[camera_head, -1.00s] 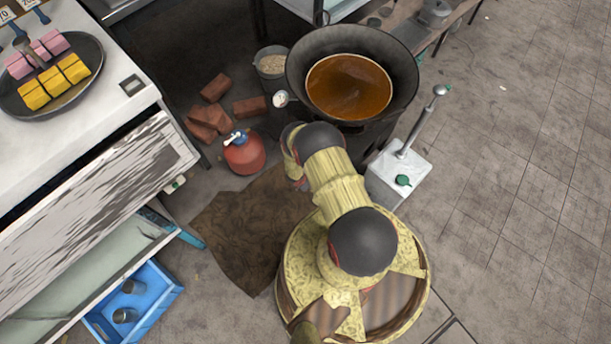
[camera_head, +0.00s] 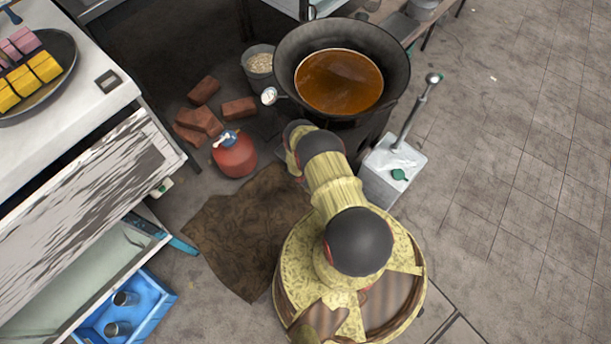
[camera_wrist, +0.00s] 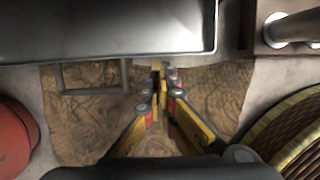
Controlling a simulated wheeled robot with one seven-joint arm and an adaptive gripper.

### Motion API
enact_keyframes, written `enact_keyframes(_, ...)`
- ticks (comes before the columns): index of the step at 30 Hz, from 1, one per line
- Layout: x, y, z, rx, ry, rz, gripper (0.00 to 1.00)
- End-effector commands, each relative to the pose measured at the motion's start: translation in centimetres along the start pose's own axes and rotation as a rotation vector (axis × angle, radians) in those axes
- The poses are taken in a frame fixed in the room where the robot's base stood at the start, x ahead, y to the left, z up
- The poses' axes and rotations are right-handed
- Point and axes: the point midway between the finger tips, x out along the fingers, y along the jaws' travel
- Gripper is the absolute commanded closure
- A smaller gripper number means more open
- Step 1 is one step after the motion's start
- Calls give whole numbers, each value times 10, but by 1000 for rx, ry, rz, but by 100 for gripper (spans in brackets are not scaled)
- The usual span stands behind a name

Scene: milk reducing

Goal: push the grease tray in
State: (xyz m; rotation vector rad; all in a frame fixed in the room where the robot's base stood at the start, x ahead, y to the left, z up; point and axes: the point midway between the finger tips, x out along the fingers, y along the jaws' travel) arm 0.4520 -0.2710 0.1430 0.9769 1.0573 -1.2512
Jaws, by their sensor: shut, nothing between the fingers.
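In the wrist view, a dark grey metal tray with a pale rim (camera_wrist: 110,48) fills the upper left, and a thin wire handle (camera_wrist: 93,88) shows below its front edge. It looks like the grease tray; I cannot tell how far out it stands. My gripper (camera_wrist: 159,72) is shut and empty, its fingertips just below the tray's rim, to the right of the handle. Whether the tips touch the tray is unclear. In the head view my arm hides the gripper, and I cannot make out the tray there beneath the wok (camera_head: 340,35).
A brown cloth (camera_head: 235,225) lies on the floor under the gripper. A red canister (camera_head: 234,155) and several bricks (camera_head: 238,108) stand left of the stove. A metal box with a lever (camera_head: 392,165) is at the right. A white counter (camera_head: 95,85) borders the left; tiled floor is clear at right.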

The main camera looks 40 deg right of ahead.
Motion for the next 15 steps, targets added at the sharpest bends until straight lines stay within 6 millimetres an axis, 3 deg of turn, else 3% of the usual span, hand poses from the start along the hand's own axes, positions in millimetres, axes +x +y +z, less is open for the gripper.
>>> enact_keyframes(5, 2, 1, 4, 2, -1, 0, 100)
enact_keyframes(15, 11, 0, 34, 2, 0, 0, 100)
